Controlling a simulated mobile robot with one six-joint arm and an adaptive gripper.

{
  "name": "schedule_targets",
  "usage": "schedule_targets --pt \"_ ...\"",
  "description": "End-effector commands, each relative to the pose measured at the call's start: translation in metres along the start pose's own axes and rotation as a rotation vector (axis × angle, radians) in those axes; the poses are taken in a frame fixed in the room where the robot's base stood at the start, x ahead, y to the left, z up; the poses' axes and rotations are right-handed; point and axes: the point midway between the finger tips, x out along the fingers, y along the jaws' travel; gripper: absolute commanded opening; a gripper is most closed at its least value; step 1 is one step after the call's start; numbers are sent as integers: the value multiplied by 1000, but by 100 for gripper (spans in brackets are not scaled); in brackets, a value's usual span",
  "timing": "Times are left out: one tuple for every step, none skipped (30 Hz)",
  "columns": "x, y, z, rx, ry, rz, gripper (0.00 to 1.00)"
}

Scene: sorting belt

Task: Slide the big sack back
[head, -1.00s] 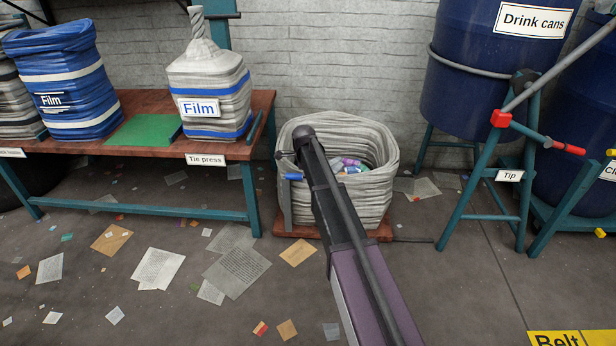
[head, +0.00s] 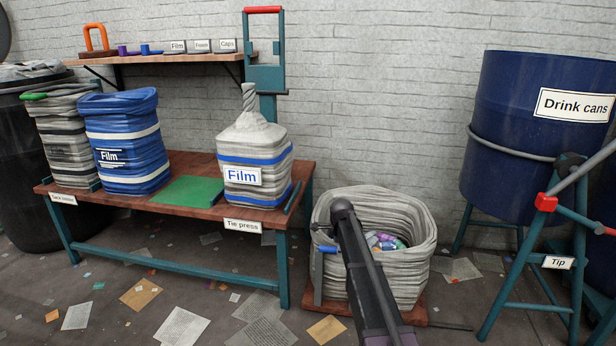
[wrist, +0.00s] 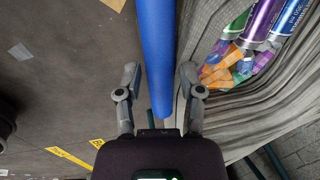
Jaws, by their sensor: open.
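The big sack (head: 412,265) is a grey, wide-open woven bag with several colourful cans inside, standing on a low wooden base (head: 415,314) on the floor. A blue bar-shaped handle (head: 327,249) sits at its left side. My gripper (wrist: 157,82) is at this handle. In the wrist view the blue handle (wrist: 156,50) runs between my two open fingers, with a gap on each side. The sack's grey wall (wrist: 225,112) and the cans lie to the right there. In the head view my arm hides part of the sack's front.
A wooden bench (head: 190,209) with a tied grey Film sack (head: 255,150) and a blue Film sack (head: 124,128) stands left. A blue Drink cans drum (head: 500,120) and its teal tipping frame (head: 530,235) stand right. A brick wall (head: 390,90) is behind. Papers litter the floor.

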Motion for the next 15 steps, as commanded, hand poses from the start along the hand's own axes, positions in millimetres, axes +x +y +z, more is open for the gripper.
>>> schedule_targets --pt "-4 0 -2 -6 2 1 50" --pt "-6 0 -2 -12 4 1 50" --pt "-9 0 -3 -20 6 2 50" --pt "-12 0 -4 -29 8 2 50" --pt "-15 0 -5 -39 10 3 50" --pt "-19 1 -7 -52 13 4 50" --pt "-22 7 -9 -75 12 7 50" --pt "-25 13 -11 -100 12 9 50" --pt "-30 20 -14 -137 11 13 50" --pt "-35 25 -15 -166 10 17 50" --pt "-39 31 -17 -198 9 20 50" --pt "-46 39 -20 -243 8 26 50" --pt "-50 46 -22 -279 7 30 50" --pt "-56 52 -24 -317 5 35 50" --pt "-62 62 -27 -368 3 41 50"
